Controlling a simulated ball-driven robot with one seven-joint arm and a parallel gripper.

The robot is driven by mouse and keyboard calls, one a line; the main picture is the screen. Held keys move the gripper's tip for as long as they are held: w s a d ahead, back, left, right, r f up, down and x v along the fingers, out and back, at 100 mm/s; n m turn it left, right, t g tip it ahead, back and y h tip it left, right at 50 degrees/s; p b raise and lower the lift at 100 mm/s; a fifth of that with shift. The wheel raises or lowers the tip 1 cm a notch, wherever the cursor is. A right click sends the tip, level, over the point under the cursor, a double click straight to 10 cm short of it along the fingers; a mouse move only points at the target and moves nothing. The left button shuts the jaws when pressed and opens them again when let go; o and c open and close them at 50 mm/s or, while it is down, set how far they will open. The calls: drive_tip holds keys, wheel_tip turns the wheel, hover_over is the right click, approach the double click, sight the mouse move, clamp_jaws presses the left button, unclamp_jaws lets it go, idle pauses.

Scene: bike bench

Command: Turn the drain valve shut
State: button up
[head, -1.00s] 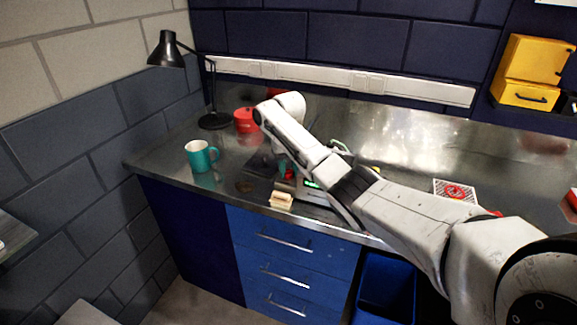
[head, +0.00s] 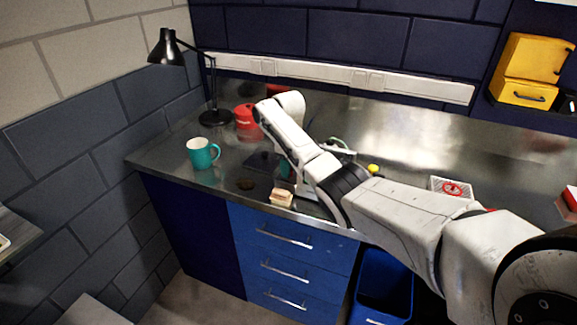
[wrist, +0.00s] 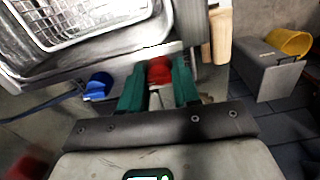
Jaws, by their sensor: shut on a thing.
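The drain valve's red handle (wrist: 159,70) sits at the front of a metal tank (wrist: 95,50) in the wrist view. My gripper (wrist: 160,80) has its green fingers on both sides of the red handle and is shut on it. The handle's exact angle is hard to tell. In the head view my arm hides the valve and most of the tank; only a bit of a green finger (head: 285,168) shows.
A blue knob (wrist: 99,86) is left of the valve. A wire basket (wrist: 85,15) sits in the tank. A wooden block (head: 281,198) lies near the bench's front edge. A teal mug (head: 201,153), red can (head: 246,122) and black lamp (head: 167,48) stand left.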

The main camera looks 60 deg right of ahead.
drive_tip(key=shift+r+n, duration=0.1)
drive_tip(key=shift+n, duration=0.5)
drive_tip(key=o, duration=0.8)
drive_tip(key=shift+c, duration=0.2)
wheel_tip(320, 180, up, 11)
drive_tip(key=shift+b, duration=0.45)
